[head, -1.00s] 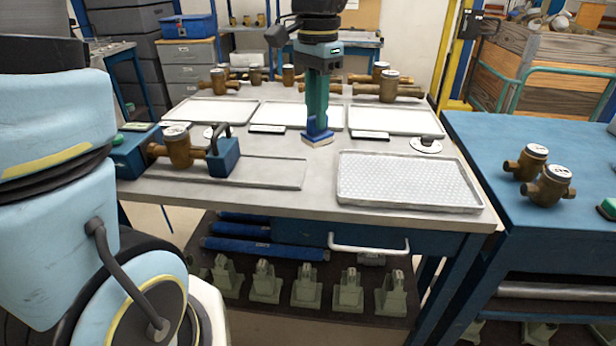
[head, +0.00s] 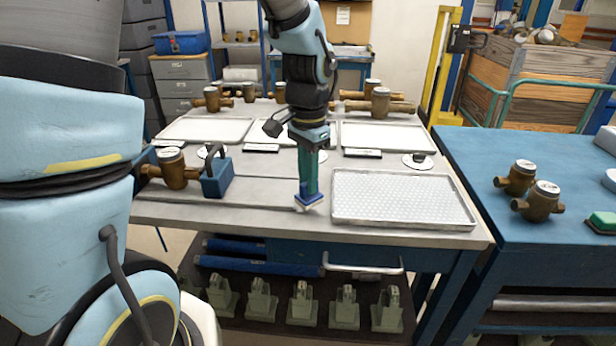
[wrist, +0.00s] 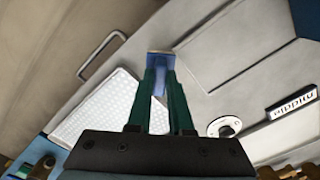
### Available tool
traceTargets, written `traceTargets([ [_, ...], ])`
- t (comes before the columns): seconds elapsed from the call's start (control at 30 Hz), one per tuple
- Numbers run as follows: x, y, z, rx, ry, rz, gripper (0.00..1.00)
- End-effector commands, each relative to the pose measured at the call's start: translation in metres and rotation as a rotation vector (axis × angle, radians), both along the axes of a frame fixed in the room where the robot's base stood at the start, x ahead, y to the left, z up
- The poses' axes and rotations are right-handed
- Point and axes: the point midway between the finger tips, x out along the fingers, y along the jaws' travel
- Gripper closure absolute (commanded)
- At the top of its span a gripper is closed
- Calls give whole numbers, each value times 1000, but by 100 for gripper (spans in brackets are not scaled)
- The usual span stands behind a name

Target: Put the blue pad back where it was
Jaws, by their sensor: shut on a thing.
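The blue pad (head: 309,199) has a pale underside and is at the fingertips of my gripper (head: 308,182). The teal fingers point down and are shut on it. It is low over the grey bench near its front edge, just left of the perforated white tray (head: 400,222). I cannot tell whether it touches the bench top. In the wrist view the pad (wrist: 160,66) shows as a blue block between the finger ends (wrist: 159,75), and the tray (wrist: 97,110) lies to its left.
A brass meter (head: 172,168) in a blue clamp (head: 217,178) stands left on the bench. White trays (head: 382,136) and several brass meters line the back. A white disc with a dark knob (head: 418,160) sits behind the perforated tray. A blue table (head: 470,150) stands right, with a green pad (head: 602,222).

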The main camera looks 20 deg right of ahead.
Motion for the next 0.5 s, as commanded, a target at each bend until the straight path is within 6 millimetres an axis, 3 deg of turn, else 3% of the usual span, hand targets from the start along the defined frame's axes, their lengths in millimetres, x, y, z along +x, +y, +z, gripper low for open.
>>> traceTargets([
  [0.5,0,0,-12,-1,0,0,100],
])
